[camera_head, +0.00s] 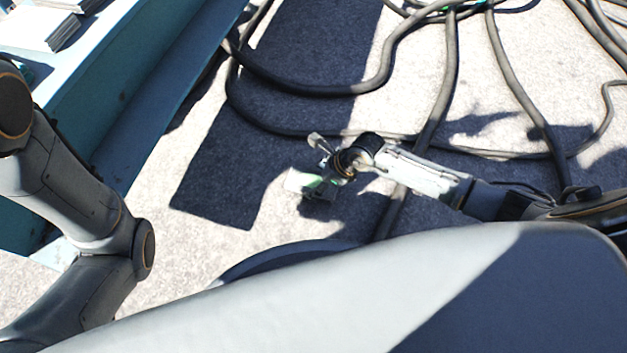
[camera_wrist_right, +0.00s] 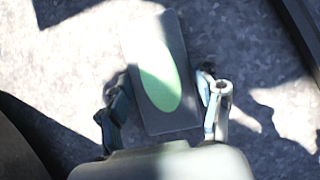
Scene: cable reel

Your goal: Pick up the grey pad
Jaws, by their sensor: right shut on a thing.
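The grey pad (camera_wrist_right: 187,65) is a flat dark grey rectangle with a green oval on its face, seen in the right wrist view. My right gripper (camera_wrist_right: 160,97) is shut on it, with one finger at each long side. In the head view the right gripper (camera_head: 322,165) is over the ground near the middle, and the pad (camera_head: 319,191) shows partly below it, in mixed sun and shade. I cannot tell how high the pad is above the ground. My left arm shows at the left of the head view, but its gripper is out of view.
Thick dark cables (camera_head: 448,75) run across the rough grey ground behind and to the right of the right gripper. A blue-green structure (camera_head: 115,115) stands at the left, with a white stack (camera_head: 45,28) at its upper end. The shaded ground (camera_head: 232,165) left of the gripper is clear.

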